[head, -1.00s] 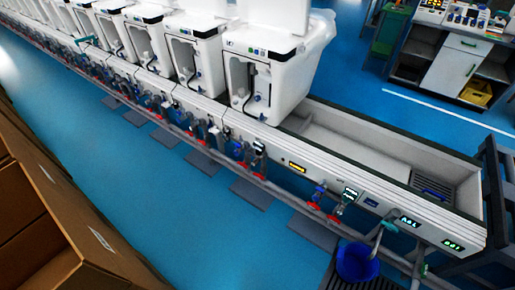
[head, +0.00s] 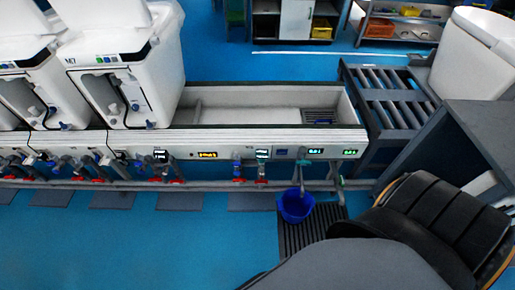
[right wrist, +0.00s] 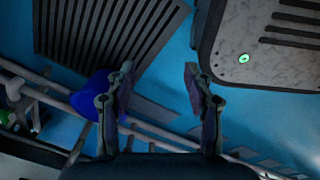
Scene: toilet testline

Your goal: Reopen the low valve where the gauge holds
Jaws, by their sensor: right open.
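In the head view, the long test line runs across the picture. Its front panel carries small lit gauges: a yellow one (head: 208,155), a pale one (head: 263,153) and green ones (head: 350,152) at the right; their readings are too small to make out surely. Low on the pipe below hang a blue valve (head: 238,168) and a grey-green valve (head: 261,169), both with red parts at the bottom. More valves (head: 160,168) sit further left. My right gripper (right wrist: 158,76) is open and empty in the right wrist view, beside a blue bucket (right wrist: 88,98). My left gripper is not in view.
A roller conveyor (head: 385,97) stands at the right. Blue floor in front is open.

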